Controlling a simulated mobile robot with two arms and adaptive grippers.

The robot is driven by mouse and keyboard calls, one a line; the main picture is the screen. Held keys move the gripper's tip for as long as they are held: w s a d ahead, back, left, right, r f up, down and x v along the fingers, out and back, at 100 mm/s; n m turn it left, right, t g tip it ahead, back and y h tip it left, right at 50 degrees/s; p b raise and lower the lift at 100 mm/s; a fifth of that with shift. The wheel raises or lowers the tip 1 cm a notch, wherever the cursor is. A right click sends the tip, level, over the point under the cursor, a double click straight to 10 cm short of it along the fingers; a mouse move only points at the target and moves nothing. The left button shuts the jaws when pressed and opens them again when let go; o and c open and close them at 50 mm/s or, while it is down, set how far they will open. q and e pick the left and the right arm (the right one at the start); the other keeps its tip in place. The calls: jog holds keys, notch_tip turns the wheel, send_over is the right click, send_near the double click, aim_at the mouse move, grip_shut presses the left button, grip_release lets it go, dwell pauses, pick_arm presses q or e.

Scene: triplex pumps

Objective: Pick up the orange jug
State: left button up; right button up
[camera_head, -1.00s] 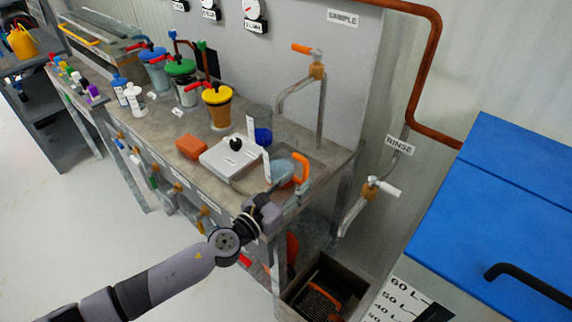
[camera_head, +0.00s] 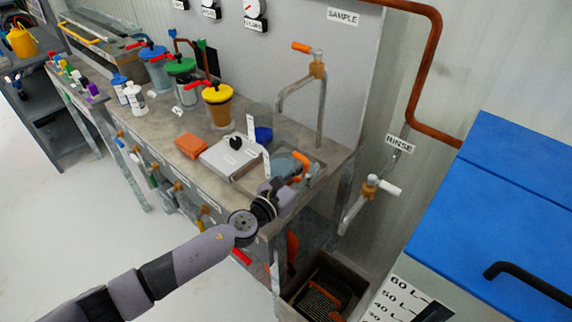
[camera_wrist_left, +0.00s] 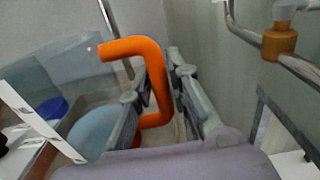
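The orange jug is a clear jug (camera_head: 285,165) with a bent orange handle (camera_head: 302,165). It stands at the near right end of the bench, beside a scale. In the left wrist view the clear body (camera_wrist_left: 85,85) is at left and the orange handle (camera_wrist_left: 152,65) rises in the middle. My left gripper (camera_head: 288,188) is at the handle, on its near side. In the left wrist view its fingers (camera_wrist_left: 162,95) are apart, with the handle's upright part showing between them. I cannot tell whether they touch it. My right gripper is not in view.
A white scale (camera_head: 230,158) and an orange block (camera_head: 191,146) lie left of the jug. A sample tap (camera_head: 317,75) stands behind it, and a rinse tap (camera_head: 371,188) is to the right. A bin (camera_head: 325,285) sits below. A blue-lidded box (camera_head: 505,185) fills the right.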

pick_arm(q)
grip_shut()
jog(key=shift+r, duration=0.1)
dwell(0.6)
jog(key=shift+r+p, duration=0.65)
jog(key=shift+r, duration=0.15)
notch_tip(320, 180, up, 4)
jog(key=p, duration=0.3)
jog(key=shift+r, duration=0.2)
jog(key=shift+r+p, duration=0.9)
jog(key=shift+r, duration=1)
